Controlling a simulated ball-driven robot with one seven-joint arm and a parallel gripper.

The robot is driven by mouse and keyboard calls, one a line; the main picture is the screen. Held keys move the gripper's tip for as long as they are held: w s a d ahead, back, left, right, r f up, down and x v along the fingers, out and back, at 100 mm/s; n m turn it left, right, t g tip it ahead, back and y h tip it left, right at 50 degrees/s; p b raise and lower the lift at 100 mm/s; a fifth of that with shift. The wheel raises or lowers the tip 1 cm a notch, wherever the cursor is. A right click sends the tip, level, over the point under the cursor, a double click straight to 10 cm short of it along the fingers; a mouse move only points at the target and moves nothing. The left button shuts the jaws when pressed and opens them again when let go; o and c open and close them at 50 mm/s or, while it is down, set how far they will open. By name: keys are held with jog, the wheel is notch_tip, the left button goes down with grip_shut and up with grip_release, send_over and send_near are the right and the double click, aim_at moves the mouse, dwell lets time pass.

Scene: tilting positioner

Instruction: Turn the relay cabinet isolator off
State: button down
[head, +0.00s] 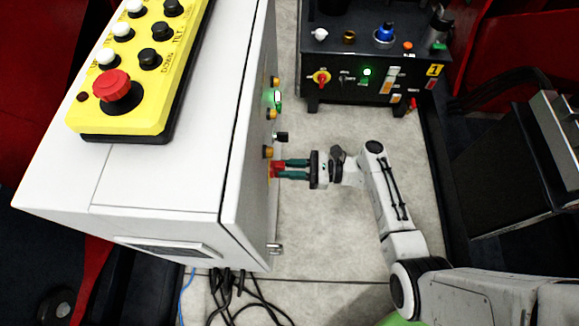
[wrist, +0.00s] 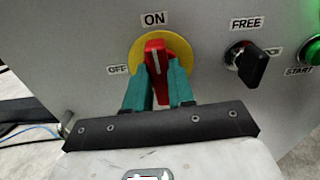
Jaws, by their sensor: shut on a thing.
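The isolator is a red rotary handle (wrist: 155,62) on a yellow round plate (wrist: 178,46), on the cabinet's grey front panel. The label ON is above it and OFF is to its left. The handle stands close to upright, its white mark towards ON. My gripper (wrist: 158,88) has its green fingers shut on the handle, one on each side; the handle's lower part is between them. In the head view my gripper (head: 291,169) reaches the right face of the white relay cabinet (head: 165,185), and the handle (head: 274,170) shows at its fingertips.
A black FREE switch (wrist: 250,66) and a lit green START button (wrist: 313,50) sit right of the isolator. A yellow pendant (head: 140,75) with a red button lies on the cabinet. A black control box (head: 345,90) stands behind. Cables (head: 245,300) lie on the floor.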

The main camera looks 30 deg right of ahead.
jog(key=shift+s+a+f+n+b, duration=0.15)
jog(key=shift+n+b, duration=0.95)
jog(key=shift+n, duration=1.75)
jog(key=shift+s+f+n+b, duration=0.15)
jog(key=shift+n+b, duration=0.95)
jog(key=shift+n, duration=1.8)
jog(key=shift+s+a+f+n+b, duration=0.15)
jog(key=shift+n+b, duration=0.95)
jog(key=shift+n, duration=1.75)
jog(key=shift+w+d, duration=0.1)
jog(key=c, duration=1)
grip_release()
jog(key=shift+o, duration=0.2)
jog(key=v, duration=1)
jog(key=shift+s+d, duration=0.25)
jog(key=shift+d, duration=0.05)
